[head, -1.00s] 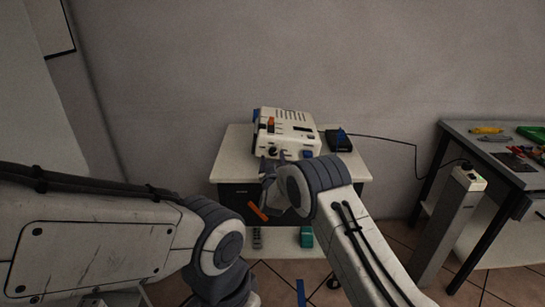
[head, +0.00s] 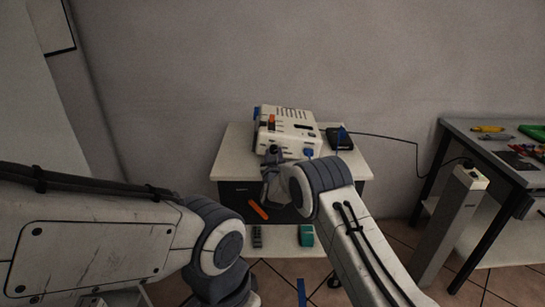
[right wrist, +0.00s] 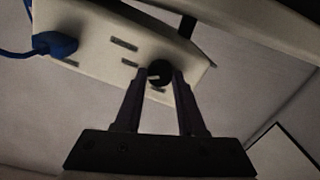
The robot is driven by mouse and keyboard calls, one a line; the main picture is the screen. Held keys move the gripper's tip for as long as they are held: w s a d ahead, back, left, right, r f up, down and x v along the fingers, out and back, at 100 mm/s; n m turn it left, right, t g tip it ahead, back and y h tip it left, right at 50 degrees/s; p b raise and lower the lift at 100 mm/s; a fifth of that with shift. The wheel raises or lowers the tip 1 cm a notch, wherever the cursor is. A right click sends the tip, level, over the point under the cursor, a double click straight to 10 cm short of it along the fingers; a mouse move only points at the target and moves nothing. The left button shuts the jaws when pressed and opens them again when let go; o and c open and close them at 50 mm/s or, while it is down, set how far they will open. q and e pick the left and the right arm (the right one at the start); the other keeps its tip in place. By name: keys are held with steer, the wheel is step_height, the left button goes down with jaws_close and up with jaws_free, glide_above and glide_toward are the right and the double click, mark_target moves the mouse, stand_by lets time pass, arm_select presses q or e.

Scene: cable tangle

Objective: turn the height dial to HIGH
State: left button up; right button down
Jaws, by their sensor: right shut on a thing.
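The white machine (head: 290,142) stands on a small white-topped cabinet against the wall. Its round black dial (right wrist: 159,73) shows in the right wrist view, with a pale pointer mark across its face. Small labels sit on the panel around it, too dark and small to read. My right gripper (right wrist: 160,76) is shut on the dial, one finger on each side.
A blue plug (right wrist: 55,45) with a blue cable sits in the machine's panel. A black box (head: 340,138) stands right of the machine. An orange handle (head: 258,210) is at the cabinet front. A workbench (head: 480,135) with tools stands at the right.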

steer(key=shift+f+m+b, duration=0.2)
steer(key=shift+m+b, duration=0.75)
steer(key=shift+m, duration=0.15)
steer(key=shift+r+m+b, duration=0.1)
steer(key=shift+m+b, duration=0.2)
steer(key=shift+m, duration=0.2)
arm_select(q)
step_height(320, 180, down, 3)
steer(key=shift+f, duration=0.15)
arm_select(e)
steer(key=c, duration=0.5)
jaws_free()
steer(key=shift+a, duration=0.1)
steer(key=shift+s+r, duration=0.1)
steer(key=shift+s, duration=0.05)
steer(key=s, duration=1)
